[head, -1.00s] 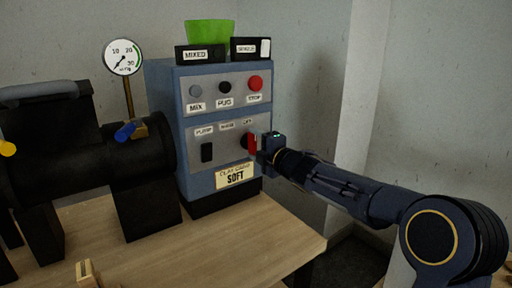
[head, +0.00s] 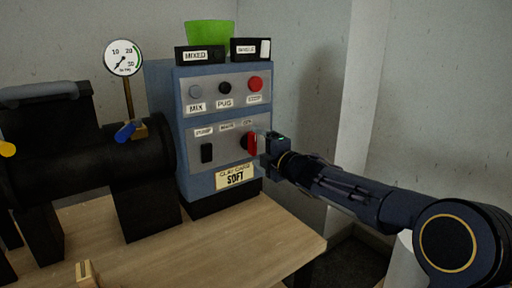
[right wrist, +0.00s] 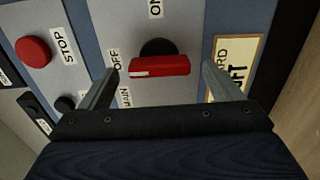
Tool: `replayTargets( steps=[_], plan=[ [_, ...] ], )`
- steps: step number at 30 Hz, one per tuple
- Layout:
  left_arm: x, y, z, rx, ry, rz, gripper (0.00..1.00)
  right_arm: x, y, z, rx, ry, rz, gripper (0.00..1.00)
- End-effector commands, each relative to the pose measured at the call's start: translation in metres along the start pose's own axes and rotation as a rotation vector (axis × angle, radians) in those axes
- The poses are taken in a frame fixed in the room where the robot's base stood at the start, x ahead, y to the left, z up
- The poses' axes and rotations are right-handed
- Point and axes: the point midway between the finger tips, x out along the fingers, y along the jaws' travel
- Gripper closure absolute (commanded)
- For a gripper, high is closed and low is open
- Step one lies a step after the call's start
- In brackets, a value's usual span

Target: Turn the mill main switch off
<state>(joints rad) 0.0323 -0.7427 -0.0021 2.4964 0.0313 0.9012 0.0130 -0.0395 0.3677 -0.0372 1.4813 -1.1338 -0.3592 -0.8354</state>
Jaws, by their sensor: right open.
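The main switch is a red bar handle (head: 252,144) on a black round base, low on the right of the blue control box's front. The handle stands upright in the head view. In the right wrist view, turned sideways, the red handle (right wrist: 160,66) lies lengthwise toward the side of the OFF label (right wrist: 113,60), and the ON label (right wrist: 155,8) is beyond the base. My right gripper (head: 263,144) is open just in front of the switch. In the right wrist view its fingers stand apart on either side of the handle, with gaps. My left gripper is out of view.
The blue control box (head: 222,182) also carries a black switch (head: 207,153), a red STOP button (head: 255,84) and other buttons. A green container (head: 210,32) sits on top. The black mill (head: 85,150) with a gauge (head: 123,58) stands left. The wooden table (head: 210,245) is mostly clear in front.

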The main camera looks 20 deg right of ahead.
Motion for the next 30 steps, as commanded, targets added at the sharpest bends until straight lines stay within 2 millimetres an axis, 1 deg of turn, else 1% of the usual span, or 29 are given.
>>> replayTargets(
  steps=[1,3,6,9,14,26,29,30],
  plan=[
    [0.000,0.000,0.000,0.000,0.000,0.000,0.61,-0.011,0.001,0.001,0.001,-0.003,0.000,0.15],
    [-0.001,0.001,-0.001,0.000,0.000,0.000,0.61,-0.024,0.001,0.001,0.000,-0.003,0.001,0.15],
    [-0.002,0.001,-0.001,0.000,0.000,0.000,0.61,-0.040,0.001,0.001,0.001,-0.004,0.000,0.15],
    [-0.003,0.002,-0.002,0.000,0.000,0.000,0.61,-0.051,0.001,0.001,0.001,-0.002,0.000,0.15],
    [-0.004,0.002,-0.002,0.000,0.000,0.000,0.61,-0.059,0.000,0.000,0.000,-0.001,-0.001,0.15],
    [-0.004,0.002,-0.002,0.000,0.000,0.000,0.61,-0.060,0.000,0.000,0.003,-0.003,-0.001,0.15],
    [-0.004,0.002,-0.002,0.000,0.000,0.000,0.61,-0.071,0.000,0.006,0.064,-0.044,-0.017,0.15],
    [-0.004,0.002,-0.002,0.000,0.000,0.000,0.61,-0.082,-0.001,0.011,0.124,-0.081,-0.033,0.15]
  ],
)
